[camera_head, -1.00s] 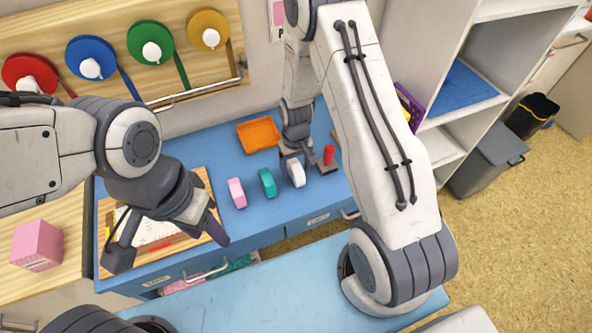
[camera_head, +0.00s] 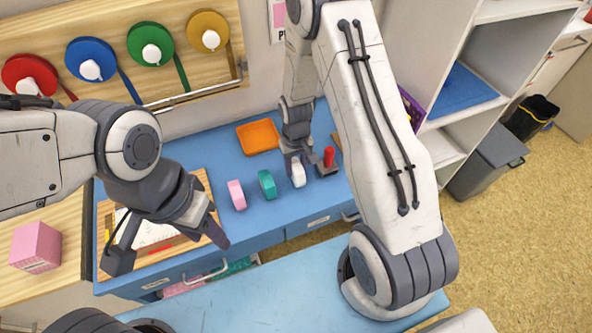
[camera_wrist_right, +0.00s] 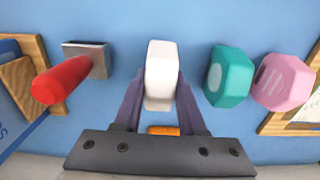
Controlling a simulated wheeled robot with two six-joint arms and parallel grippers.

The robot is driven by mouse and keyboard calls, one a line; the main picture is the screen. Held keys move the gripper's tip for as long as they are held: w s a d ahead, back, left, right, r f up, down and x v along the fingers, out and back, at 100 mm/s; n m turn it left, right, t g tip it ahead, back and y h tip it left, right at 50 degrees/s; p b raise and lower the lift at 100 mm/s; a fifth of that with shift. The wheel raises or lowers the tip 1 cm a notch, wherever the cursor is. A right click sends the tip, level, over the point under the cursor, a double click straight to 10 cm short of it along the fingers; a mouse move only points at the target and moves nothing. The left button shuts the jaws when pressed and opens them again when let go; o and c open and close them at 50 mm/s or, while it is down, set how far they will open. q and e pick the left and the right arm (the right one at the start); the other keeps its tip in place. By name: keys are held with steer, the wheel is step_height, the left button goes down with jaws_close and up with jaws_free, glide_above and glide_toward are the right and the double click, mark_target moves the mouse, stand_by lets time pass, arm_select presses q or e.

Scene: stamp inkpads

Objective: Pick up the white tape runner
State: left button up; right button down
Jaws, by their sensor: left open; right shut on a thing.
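The white tape runner (camera_head: 298,176) is on the blue desk, between a teal one and a red-handled stamp. In the right wrist view the white tape runner (camera_wrist_right: 161,75) is between the two fingers of my right gripper (camera_wrist_right: 160,92). My right gripper (camera_head: 297,163) is shut on it from above in the head view. Whether its base touches the desk cannot be told. My left gripper (camera_head: 172,238) is open and empty, over the front left of the desk near a wooden board.
A teal tape runner (camera_head: 267,184) and a pink one (camera_head: 237,195) stand to the left. The red-handled stamp (camera_head: 328,157) is close on the right. An orange tray (camera_head: 258,136) lies behind. A pink box (camera_head: 36,246) sits at far left.

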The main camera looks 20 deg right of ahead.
mark_target(297, 164)
step_height(297, 164, up, 3)
steer(key=shift+d+b, duration=0.15)
steer(key=shift+b, duration=0.2)
steer(key=s+d+r+b, duration=0.1)
steer(key=s+d+r, duration=0.5)
steer(key=s, duration=0.3)
steer(key=shift+s+d+r, duration=0.2)
steer(key=shift+d+r, duration=0.1)
steer(key=shift+d, duration=0.1)
